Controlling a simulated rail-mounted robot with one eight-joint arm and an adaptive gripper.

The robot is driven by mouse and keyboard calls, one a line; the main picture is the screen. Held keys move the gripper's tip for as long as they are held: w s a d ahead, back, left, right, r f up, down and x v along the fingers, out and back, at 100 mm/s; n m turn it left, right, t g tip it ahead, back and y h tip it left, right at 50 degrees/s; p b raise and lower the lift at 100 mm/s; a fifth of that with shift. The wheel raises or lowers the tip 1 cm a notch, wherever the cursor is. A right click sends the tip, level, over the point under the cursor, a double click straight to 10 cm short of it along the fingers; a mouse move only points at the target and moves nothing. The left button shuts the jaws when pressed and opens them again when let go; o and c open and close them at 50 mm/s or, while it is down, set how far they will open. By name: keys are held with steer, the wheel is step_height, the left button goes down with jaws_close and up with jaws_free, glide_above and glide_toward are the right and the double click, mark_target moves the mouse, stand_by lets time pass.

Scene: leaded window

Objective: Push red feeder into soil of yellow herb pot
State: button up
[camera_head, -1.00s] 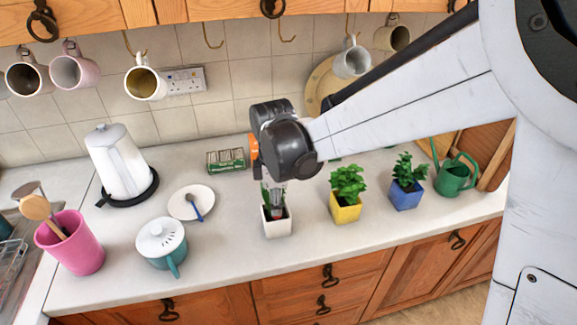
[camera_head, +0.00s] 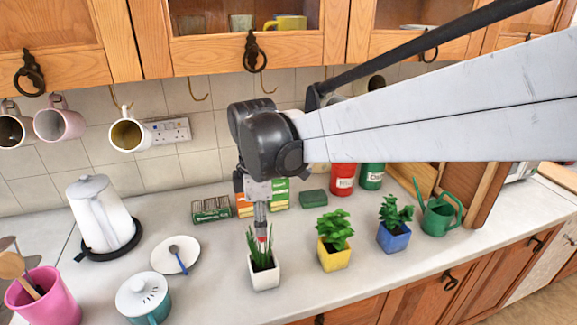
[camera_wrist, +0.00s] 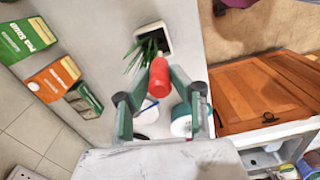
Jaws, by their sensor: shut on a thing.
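My gripper (camera_head: 262,226) is shut on the red feeder (camera_wrist: 160,78), which sticks out between the fingertips in the wrist view. In the head view only a little red shows below my fingers, just above the spiky plant in the white pot (camera_head: 264,281). The white pot also shows in the wrist view (camera_wrist: 166,45). The yellow herb pot (camera_head: 334,260), with a leafy green plant, stands upright on the counter to the right of the white pot and my gripper. Leaves hide most of its soil.
A blue pot (camera_head: 394,240) with a plant and a green watering can (camera_head: 440,216) stand further right. A teal pan (camera_head: 146,302) and white plate (camera_head: 176,255) are at left. Boxes (camera_head: 279,194) stand behind my gripper. Wall cabinets (camera_head: 180,60) hang above.

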steer(key=shift+r+p, duration=1.4)
steer(key=shift+r, duration=1.25)
